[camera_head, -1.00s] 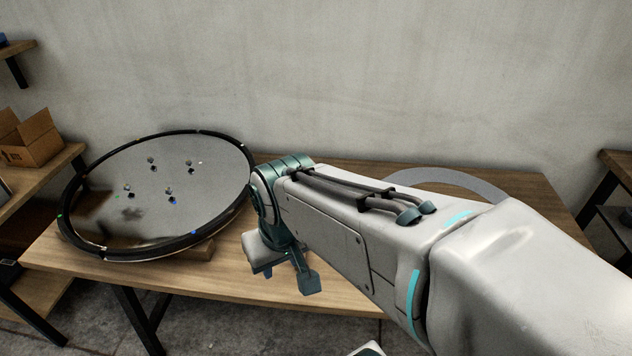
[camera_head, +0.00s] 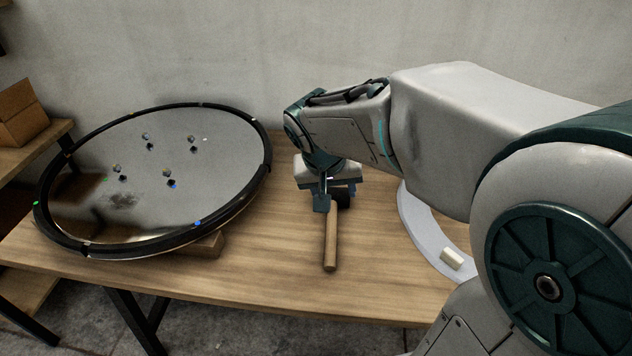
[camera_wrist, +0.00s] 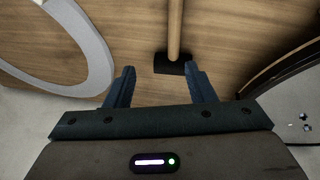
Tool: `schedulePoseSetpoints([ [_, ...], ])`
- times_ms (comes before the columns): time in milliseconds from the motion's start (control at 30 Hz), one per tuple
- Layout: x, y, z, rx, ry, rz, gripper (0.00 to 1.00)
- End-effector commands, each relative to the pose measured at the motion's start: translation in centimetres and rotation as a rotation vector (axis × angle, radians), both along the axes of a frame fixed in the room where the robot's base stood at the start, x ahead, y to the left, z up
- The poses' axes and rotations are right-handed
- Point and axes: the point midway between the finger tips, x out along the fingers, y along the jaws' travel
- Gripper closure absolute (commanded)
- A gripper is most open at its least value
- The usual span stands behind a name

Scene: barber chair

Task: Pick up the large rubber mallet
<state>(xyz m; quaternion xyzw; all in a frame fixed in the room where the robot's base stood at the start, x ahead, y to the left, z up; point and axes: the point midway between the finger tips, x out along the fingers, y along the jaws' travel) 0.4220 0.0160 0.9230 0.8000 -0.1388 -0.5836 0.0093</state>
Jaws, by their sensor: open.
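The large rubber mallet lies on the wooden table, its wooden handle (camera_head: 331,240) pointing toward the table's front edge. Its black head (camera_head: 343,199) is partly hidden under my gripper in the head view. In the wrist view, the black head (camera_wrist: 172,64) lies just beyond the fingertips, nearer the right finger, with the handle (camera_wrist: 175,30) running up out of the picture. My gripper (camera_wrist: 160,75) is open and empty. In the head view my gripper (camera_head: 336,200) is above the mallet's head end, pointing down; the exact height is hard to tell.
A large round dark-rimmed mirror-like disc (camera_head: 165,240) leans on a wooden block (camera_head: 208,246) at the table's left. A pale ring (camera_head: 413,222) lies at the right with a small cream block (camera_head: 451,259) on it. The table's front middle (camera_head: 270,280) is clear.

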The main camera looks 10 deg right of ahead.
Motion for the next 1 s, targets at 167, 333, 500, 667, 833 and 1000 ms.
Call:
schedulePoseSetpoints([
  [167, 3.4, 1.5, -3.7, -0.026, -0.039, -0.032, 0.50],
  [333, 4.6, 1.9, -4.8, -0.033, -0.054, -0.044, 0.50],
  [500, 5.5, 1.1, -7.6, -0.034, -0.052, -0.044, 0.50],
  [667, 6.5, 0.3, -10.3, -0.033, -0.053, -0.043, 0.50],
  [833, 7.0, -0.2, -11.7, -0.032, -0.054, -0.042, 0.50],
  [1000, 7.4, -0.5, -12.5, -0.033, -0.055, -0.042, 0.50],
])
